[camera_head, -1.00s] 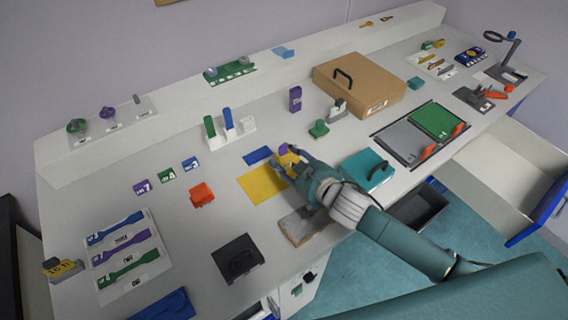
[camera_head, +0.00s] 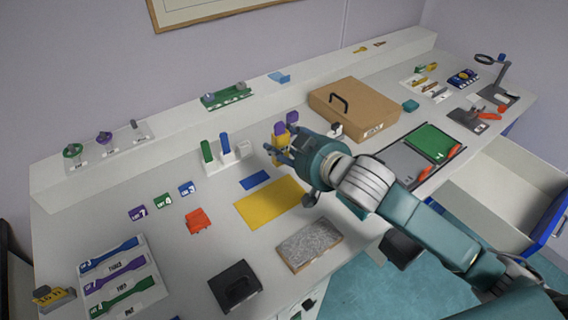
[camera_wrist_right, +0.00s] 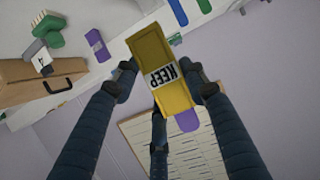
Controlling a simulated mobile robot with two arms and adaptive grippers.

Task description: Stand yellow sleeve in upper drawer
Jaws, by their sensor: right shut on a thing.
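My right gripper (camera_head: 278,150) is shut on the yellow sleeve (camera_head: 281,139) and holds it upright above the table. In the right wrist view the yellow sleeve (camera_wrist_right: 160,62) carries a white label reading KEEP, and the fingers close around it. A purple piece (camera_wrist_right: 187,120) sticks out of one end of the sleeve; its tip (camera_head: 280,128) also shows on top in the head view. The upper drawer (camera_head: 498,186), white inside with a blue front, stands open at the right, and its visible interior looks empty. My left gripper is out of view.
A bare yellow mat (camera_head: 268,204) lies below my gripper. A cardboard case (camera_head: 362,104), a purple block (camera_head: 292,117) and a white stand (camera_head: 226,163) are behind. Black-framed plates (camera_head: 405,166) lie between gripper and drawer. A grey block (camera_head: 310,244) is at the front.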

